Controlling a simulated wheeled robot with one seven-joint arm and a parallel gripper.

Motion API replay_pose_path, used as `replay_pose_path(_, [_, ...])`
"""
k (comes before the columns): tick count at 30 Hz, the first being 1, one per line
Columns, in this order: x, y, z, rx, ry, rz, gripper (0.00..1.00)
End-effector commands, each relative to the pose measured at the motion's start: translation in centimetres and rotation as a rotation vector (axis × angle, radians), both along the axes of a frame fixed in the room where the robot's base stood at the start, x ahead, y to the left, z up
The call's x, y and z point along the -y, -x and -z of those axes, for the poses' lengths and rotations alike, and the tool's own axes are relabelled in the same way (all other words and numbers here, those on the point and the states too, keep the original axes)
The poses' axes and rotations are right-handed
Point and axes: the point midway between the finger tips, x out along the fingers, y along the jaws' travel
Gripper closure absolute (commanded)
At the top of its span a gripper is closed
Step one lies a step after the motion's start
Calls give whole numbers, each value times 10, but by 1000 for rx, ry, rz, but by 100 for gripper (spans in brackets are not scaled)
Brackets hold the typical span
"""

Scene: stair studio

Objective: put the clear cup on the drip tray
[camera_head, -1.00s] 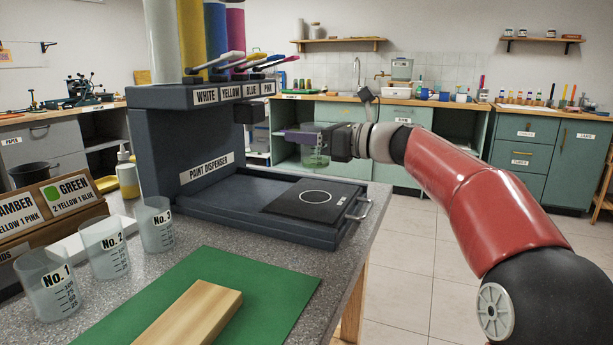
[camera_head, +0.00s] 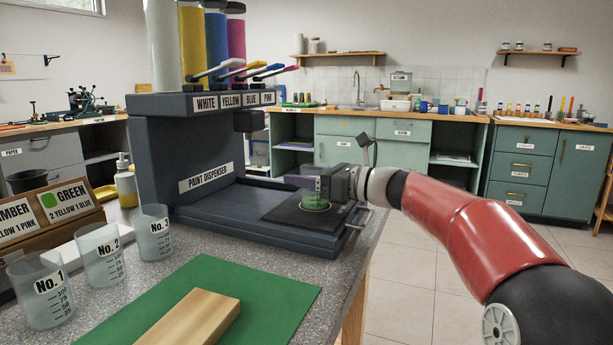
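The clear cup (camera_head: 316,201), see-through with a greenish tint low down, is in my gripper (camera_head: 306,183). My gripper reaches in from the right and is shut on the cup's upper part. The cup looks upright, over the black plate of the drip tray (camera_head: 282,213) at the foot of the paint dispenser. The cup and gripper hide most of the white ring on that plate. I cannot tell whether the cup's bottom touches the plate.
The paint dispenser (camera_head: 160,155) rises at the left, its nozzle (camera_head: 249,121) behind and left of the cup. Cups No. 1 (camera_head: 42,300), No. 2 (camera_head: 104,262) and No. 3 (camera_head: 154,240) stand at the left. A wooden block (camera_head: 195,318) lies on the green mat (camera_head: 275,295).

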Motion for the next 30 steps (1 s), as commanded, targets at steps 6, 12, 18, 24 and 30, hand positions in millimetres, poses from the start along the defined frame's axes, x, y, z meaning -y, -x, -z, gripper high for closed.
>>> replay_pose_path(6, [0,0,0,0,0,0,24])
replay_pose_path(12, [0,0,-3,0,0,0,24])
replay_pose_path(18, [24,9,-2,0,1,4,24])
replay_pose_path(24, [65,27,-2,0,1,5,24])
replay_pose_path(30, [97,40,-2,0,1,3,24])
